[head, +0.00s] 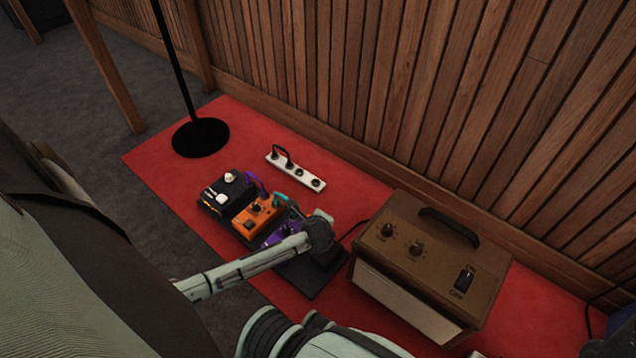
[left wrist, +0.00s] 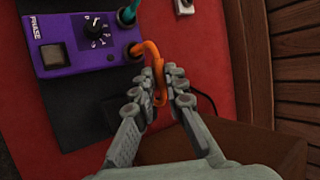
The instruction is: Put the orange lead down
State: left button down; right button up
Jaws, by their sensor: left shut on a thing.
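The orange lead (left wrist: 157,75) is pinched between the fingertips of my left gripper (left wrist: 160,82) in the left wrist view. Its bent upper end meets the right side of the purple PHASE pedal (left wrist: 72,27); I cannot tell whether it is plugged in. In the head view my left gripper (head: 318,234) is low over the pedal board, at the right of the purple pedal (head: 272,238), which the arm partly covers. The orange lead is hidden behind the gripper there. My right gripper is not in view.
The board (head: 310,279) lies on a red mat (head: 350,205). An orange pedal (head: 246,224) and a black pedal stand left of the purple one. A teal lead (left wrist: 127,13) is close by. A brown amplifier (head: 438,237) stands right; a white power strip (head: 301,175) lies behind.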

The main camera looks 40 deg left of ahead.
pick_arm(q)
jog(key=shift+f, duration=0.2)
jog(key=c, duration=1.6)
grip_release()
jog(key=shift+o, duration=0.2)
